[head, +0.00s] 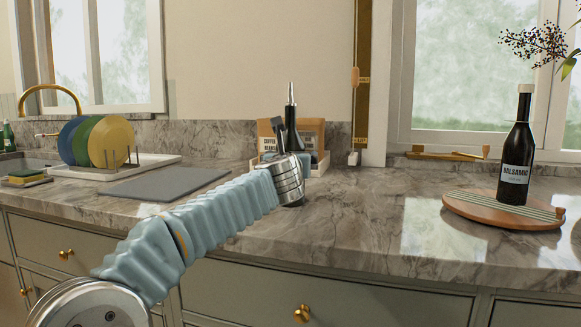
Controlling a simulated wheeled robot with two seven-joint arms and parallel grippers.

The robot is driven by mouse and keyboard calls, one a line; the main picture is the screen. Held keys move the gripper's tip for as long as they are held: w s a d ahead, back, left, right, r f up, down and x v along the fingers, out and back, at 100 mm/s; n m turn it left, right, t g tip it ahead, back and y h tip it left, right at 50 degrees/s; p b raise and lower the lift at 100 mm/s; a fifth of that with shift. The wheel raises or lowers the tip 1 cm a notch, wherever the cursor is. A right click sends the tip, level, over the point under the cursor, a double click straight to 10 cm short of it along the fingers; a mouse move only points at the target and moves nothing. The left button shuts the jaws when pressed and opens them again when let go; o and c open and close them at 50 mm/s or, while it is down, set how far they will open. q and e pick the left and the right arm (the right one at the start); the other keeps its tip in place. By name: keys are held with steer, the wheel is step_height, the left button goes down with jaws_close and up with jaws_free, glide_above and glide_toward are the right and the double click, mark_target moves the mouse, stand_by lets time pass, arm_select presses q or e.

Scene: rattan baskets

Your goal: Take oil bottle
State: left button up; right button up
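A dark oil bottle (291,132) with a pale pointed pourer stands upright on the marble counter, in front of a wooden rack. Its lower part is mostly hidden by my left arm. My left gripper (303,160) is at the bottle, at about its mid-height. The silver wrist covers most of the fingers, so I cannot tell whether they touch the bottle or are closed on it. My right gripper is not in view.
The wooden rack (265,129) holds labelled packets close behind the bottle. A grey board (168,184) and a rack of coloured plates (109,142) are left. A balsamic bottle (517,155) stands on a round wooden board (470,208) at right. The counter between is clear.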

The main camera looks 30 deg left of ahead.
arm_select(q)
steer(key=c, duration=1.7)
steer(key=shift+o, duration=0.2)
steer(key=shift+r, duration=0.1)
steer(key=shift+r, duration=0.1)
